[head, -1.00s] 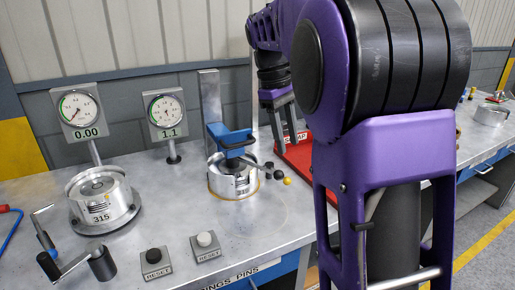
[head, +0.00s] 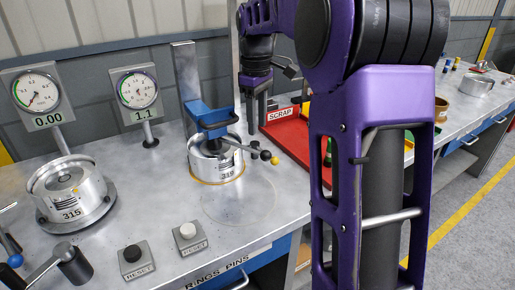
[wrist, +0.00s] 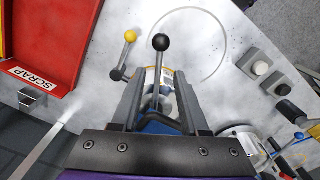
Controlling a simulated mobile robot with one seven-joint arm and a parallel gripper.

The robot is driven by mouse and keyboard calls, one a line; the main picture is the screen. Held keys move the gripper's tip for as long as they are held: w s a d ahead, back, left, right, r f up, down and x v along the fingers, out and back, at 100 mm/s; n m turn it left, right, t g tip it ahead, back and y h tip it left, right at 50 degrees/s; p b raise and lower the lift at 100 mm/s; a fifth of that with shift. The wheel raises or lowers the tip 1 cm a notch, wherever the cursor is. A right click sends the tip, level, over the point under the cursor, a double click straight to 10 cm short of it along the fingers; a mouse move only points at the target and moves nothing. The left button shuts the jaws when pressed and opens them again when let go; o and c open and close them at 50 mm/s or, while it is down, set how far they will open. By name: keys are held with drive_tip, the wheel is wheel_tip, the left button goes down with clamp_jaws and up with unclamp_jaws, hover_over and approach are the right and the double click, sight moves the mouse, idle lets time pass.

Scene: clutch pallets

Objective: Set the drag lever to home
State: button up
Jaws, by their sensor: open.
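A blue clamp fixture (head: 210,117) stands over a silver clutch drum (head: 214,165) on the bench. Two levers reach out beside it, one with a black ball knob (head: 255,145) and one with a yellow ball knob (head: 275,160). Neither shows a name, so I cannot tell which is the drag lever. My gripper (head: 258,112) points down just right of the fixture. In the wrist view my gripper (wrist: 159,76) is open and empty, its fingers either side of the black-knob lever's line (wrist: 161,43). The yellow-knob lever (wrist: 130,36) lies outside the left finger.
A red SCRAP tray (head: 292,133) lies right of the fixture. Two dial gauges (head: 37,91) (head: 137,89) stand at the back. A second drum (head: 69,188) sits on the left. A grey post (head: 184,80) rises behind the fixture.

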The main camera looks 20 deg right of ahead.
wheel_tip(320, 180, down, 7)
drive_tip(key=shift+w+d+f+b, duration=0.1)
drive_tip(key=shift+f+b, duration=0.05)
drive_tip(key=shift+b, duration=0.4)
clamp_jaws()
idle(1.1)
